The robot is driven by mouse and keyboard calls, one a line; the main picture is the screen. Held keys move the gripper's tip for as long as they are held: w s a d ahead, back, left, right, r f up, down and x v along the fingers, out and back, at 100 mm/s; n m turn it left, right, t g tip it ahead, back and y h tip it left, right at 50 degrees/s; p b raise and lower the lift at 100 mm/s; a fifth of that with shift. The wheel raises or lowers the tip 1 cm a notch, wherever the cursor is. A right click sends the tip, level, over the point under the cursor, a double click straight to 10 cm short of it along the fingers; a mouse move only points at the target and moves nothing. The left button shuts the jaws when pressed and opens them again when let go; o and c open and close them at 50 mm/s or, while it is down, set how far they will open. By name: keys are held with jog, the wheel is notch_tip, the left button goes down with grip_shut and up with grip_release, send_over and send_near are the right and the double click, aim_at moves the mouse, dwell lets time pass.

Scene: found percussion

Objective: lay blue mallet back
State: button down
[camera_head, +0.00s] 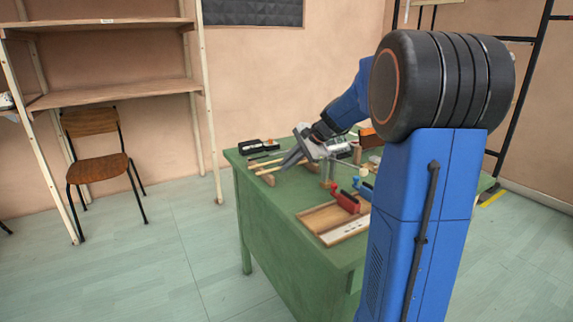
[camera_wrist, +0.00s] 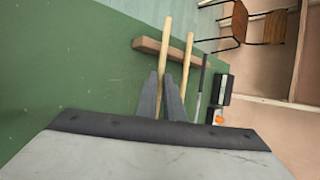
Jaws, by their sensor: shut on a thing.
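My gripper (camera_head: 291,158) is over the left part of the green table. In the wrist view its two grey fingers (camera_wrist: 161,92) are shut on a pale wooden stick (camera_wrist: 164,38), taken to be the blue mallet's handle. Its head is hidden and no blue shows on it. The stick's far end passes across a brown wooden rest bar (camera_wrist: 145,44); I cannot tell whether it touches. A second pale stick (camera_wrist: 187,55) lies across the bar to the right. The rest (camera_head: 267,179) also shows in the head view.
A wooden tray (camera_head: 318,218), a red object (camera_head: 346,202) and a blue object (camera_head: 362,188) are nearer. Bare tabletop (camera_head: 275,205) lies at front left. A chair (camera_head: 97,165) stands apart.

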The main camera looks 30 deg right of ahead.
jog(key=shift+f, duration=0.25)
dwell(0.3)
jog(key=c, duration=1.8)
grip_release()
jog(key=v, duration=1.7)
jog(key=shift+s+r, duration=0.15)
jog(key=shift+r, duration=0.1)
